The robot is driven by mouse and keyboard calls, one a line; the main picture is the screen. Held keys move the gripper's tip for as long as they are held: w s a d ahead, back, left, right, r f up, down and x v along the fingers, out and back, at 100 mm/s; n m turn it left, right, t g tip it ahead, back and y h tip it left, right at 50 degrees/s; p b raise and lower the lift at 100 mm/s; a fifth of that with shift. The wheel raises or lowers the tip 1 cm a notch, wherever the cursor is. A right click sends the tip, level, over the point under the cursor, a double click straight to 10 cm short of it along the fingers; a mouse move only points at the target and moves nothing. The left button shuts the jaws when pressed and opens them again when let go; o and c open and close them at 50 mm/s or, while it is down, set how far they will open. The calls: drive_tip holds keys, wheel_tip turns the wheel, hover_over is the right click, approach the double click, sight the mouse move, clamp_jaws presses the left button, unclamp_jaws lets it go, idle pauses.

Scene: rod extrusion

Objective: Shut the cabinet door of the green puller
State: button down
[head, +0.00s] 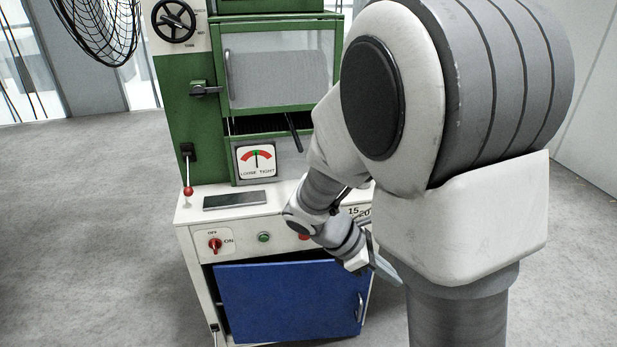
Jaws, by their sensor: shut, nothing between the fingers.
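The green puller (182,115) stands ahead of me on a white base cabinet (196,262). The blue cabinet door (285,300) is at the front of this base, with an upright metal handle (359,307) near its right edge. The door looks ajar, with a dark gap along its top and left edges; how far it stands open is hard to tell. My gripper (386,268) is shut and empty, near the door's upper right corner. I cannot tell whether it touches the door. My arm hides the right part of the machine.
A red switch (215,244) and a green button (264,237) sit on the panel above the door. A red-knobbed lever (188,190) stands at the left of the worktop. A black wire cage (97,28) hangs at upper left. The grey floor (90,230) at left is clear.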

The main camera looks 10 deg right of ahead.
drive_tip(key=w+a+f+n+t+h+b, duration=0.15)
drive_tip(key=w+f+n+t, duration=0.25)
drive_tip(key=f+n, duration=0.55)
drive_tip(key=w+f+n+t+h+b, duration=0.2)
drive_tip(key=w+f+n+t, duration=0.3)
drive_tip(key=f+n, duration=0.45)
drive_tip(key=w+a+f+n+t+h+b, duration=0.15)
drive_tip(key=w+f+n+t, duration=0.25)
drive_tip(key=f+n, duration=0.55)
drive_tip(key=w+a+b+x, duration=0.1)
drive_tip(key=b+x, duration=0.3)
drive_tip(key=x, duration=0.9)
drive_tip(key=shift+w+a+r+b, duration=0.25)
drive_tip(key=shift+w+a+b, duration=0.05)
drive_tip(key=shift+w, duration=0.25)
drive_tip(key=shift+w, duration=0.1)
